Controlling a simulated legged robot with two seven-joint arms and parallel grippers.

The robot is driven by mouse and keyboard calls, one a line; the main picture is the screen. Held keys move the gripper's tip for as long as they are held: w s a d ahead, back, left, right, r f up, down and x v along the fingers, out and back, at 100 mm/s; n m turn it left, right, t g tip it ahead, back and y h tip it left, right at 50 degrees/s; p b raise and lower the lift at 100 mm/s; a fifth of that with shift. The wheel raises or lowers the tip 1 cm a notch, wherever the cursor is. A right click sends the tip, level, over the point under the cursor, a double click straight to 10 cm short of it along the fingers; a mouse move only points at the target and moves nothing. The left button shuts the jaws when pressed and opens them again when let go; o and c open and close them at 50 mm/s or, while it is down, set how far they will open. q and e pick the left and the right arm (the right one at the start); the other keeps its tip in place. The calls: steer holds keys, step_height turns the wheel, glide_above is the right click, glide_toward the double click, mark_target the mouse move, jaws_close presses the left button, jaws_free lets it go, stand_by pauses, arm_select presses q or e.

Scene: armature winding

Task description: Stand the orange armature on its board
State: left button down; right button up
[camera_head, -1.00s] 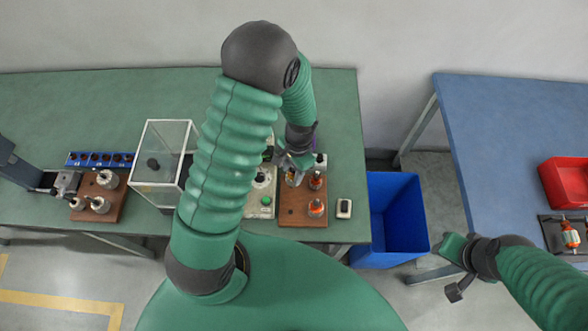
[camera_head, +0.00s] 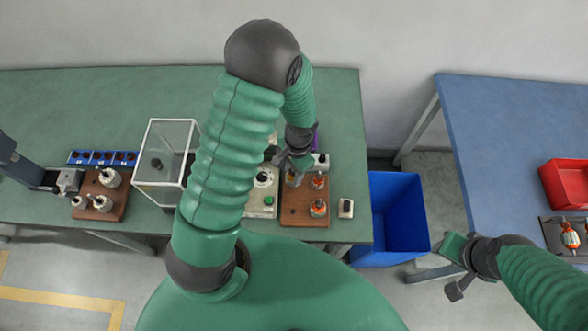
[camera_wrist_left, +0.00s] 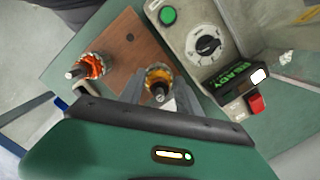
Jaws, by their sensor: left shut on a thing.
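The brown wooden board (camera_head: 291,215) lies on the green bench. Two orange armatures, a rear one (camera_head: 318,181) and a front one (camera_head: 318,208), stand on its right side. My left gripper (camera_head: 294,168) is over the board's left rear part, shut on a yellow-orange armature (camera_head: 293,180). In the left wrist view this armature (camera_wrist_left: 158,76) shows between the fingers with its shaft toward the camera; whether its foot touches the board (camera_wrist_left: 120,45) is hidden. An orange armature (camera_wrist_left: 92,66) stands beside it.
A control box with a dial and green button (camera_wrist_left: 200,50) is close beside the held armature. A clear case (camera_head: 160,165) stands further left. A blue bin (camera_head: 395,215) is right of the bench.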

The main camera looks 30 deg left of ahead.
arm_select(q)
steer(key=shift+a, duration=0.1)
stand_by(0.3)
steer(key=shift+d+f, duration=0.15)
steer(key=shift+d, duration=0.1)
steer(key=shift+f, duration=0.1)
steer(key=shift+w+a+f+b, duration=0.1)
steer(key=shift+f+b, duration=0.25)
steer(key=shift+b, duration=0.1)
steer(key=shift+f, duration=0.1)
steer(key=shift+w+f+b, duration=0.1)
steer(key=shift+f+b, duration=0.4)
steer(key=shift+f, duration=0.15)
steer(key=c, duration=0.8)
jaws_free()
